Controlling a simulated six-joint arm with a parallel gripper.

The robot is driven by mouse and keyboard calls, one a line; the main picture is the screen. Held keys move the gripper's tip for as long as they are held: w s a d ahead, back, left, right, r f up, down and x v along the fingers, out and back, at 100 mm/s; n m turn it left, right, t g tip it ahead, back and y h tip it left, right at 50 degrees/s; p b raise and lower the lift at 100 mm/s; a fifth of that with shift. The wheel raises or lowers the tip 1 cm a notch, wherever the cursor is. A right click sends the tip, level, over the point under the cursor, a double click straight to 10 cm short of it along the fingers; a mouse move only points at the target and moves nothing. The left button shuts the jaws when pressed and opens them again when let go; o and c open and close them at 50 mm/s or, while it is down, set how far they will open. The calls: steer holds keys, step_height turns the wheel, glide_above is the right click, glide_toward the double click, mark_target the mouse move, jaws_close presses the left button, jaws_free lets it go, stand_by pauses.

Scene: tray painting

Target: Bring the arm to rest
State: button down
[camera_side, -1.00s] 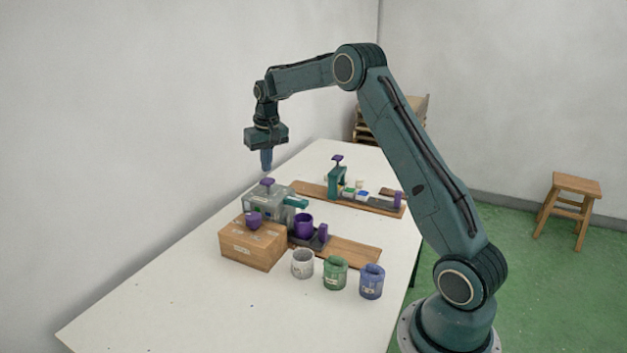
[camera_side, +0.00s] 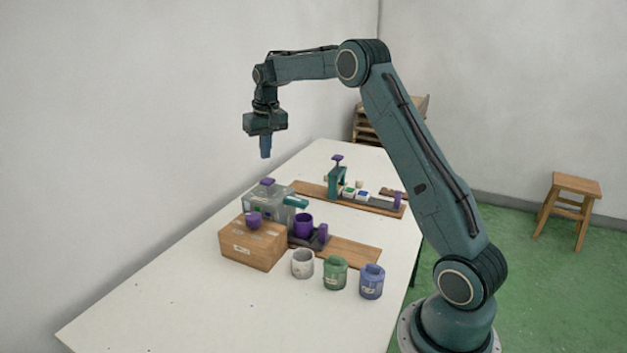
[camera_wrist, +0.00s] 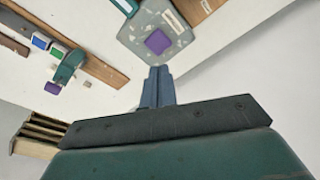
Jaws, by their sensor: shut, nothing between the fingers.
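My gripper (camera_side: 265,147) points down in the side view, above the far left part of the white table and clear of everything on it. Its blue fingers are shut with nothing between them; they also show in the wrist view (camera_wrist: 160,72). Below it stands a grey speckled machine (camera_side: 265,208) with a purple knob on top and a teal part at its side. The machine's top also shows in the wrist view (camera_wrist: 140,32), just beyond the fingertips.
A wooden box (camera_side: 250,248) with a purple knob stands before the machine. A purple cup (camera_side: 303,225) is beside it. White (camera_side: 302,263), green (camera_side: 335,273) and blue (camera_side: 371,282) pots stand in front. A teal press (camera_side: 337,180) stands on a board behind. The table's near left is mostly clear.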

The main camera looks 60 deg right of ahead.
steer(key=s+a+r+n+t, duration=0.2)
steer(key=s+a+r+n, duration=0.1)
steer(key=s+a+r, duration=1.05)
steer(key=s+a+f+n, duration=0.1)
steer(key=s+a+f, duration=0.1)
steer(key=s+a, duration=0.2)
steer(key=s+a+f+n+t, duration=0.1)
steer(key=s+a, duration=0.3)
steer(key=s, duration=0.6)
steer(key=s+a+f+n+t, duration=0.1)
steer(key=s+a+f, duration=0.3)
steer(key=s, duration=0.3)
steer(key=shift+s+y, duration=0.3)
steer(key=shift+y, duration=0.1)
